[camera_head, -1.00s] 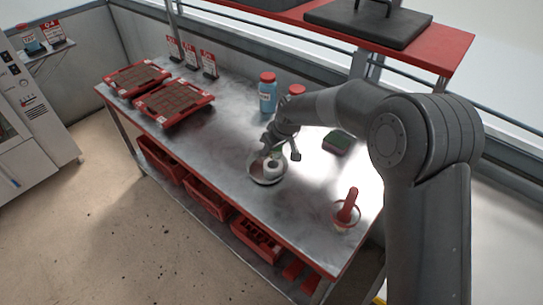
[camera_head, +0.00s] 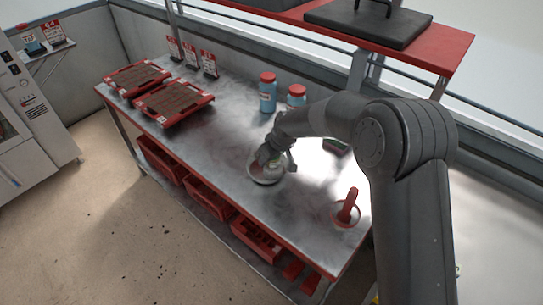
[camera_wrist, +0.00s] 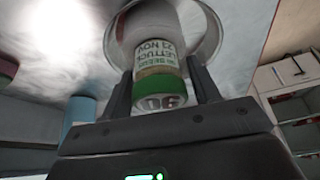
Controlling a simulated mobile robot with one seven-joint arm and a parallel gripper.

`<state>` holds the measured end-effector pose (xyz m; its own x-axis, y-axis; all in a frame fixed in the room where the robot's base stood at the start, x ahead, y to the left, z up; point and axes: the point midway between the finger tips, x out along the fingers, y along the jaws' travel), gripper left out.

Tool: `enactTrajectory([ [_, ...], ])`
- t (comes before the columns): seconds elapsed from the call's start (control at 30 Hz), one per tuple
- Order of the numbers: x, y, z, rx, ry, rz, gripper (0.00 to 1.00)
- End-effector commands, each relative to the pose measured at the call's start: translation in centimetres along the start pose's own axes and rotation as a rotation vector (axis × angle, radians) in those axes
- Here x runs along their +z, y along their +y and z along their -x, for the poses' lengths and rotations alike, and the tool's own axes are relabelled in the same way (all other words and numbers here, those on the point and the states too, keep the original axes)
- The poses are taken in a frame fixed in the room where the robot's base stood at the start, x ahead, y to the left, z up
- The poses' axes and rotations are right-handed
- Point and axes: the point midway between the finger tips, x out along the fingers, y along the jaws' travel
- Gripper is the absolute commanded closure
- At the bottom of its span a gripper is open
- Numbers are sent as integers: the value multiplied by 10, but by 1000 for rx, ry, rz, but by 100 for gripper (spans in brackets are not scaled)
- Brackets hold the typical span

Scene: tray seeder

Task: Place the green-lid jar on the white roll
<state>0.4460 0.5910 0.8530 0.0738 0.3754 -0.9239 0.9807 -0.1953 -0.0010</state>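The green-lid jar (camera_wrist: 155,62) shows in the wrist view with a printed white label and its green lid towards me. My gripper (camera_wrist: 160,82) has one finger on each side of it and appears shut on it. The white roll (camera_wrist: 149,22) shows beyond the jar, inside a round metal dish (camera_wrist: 209,30). In the head view my gripper (camera_head: 271,157) is low over the dish (camera_head: 254,177), and gripper and jar hide most of the roll. I cannot tell whether jar and roll touch.
A red-handled tool (camera_head: 348,207) stands at the right, and two seed trays (camera_head: 173,103) (camera_head: 137,77) lie at the far left.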

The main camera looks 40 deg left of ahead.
Motion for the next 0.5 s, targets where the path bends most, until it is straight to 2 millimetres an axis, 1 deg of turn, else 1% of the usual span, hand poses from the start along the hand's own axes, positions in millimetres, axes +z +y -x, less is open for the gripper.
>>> enactTrajectory([
  [0.03,0,0,0,0,0,0,40],
  [0.1,0,0,0,0,0,0,35],
  [0.37,-1,0,2,0,1,0,35],
  [0.47,-2,0,9,1,2,-1,35],
  [0.5,-2,0,14,1,2,0,35],
])
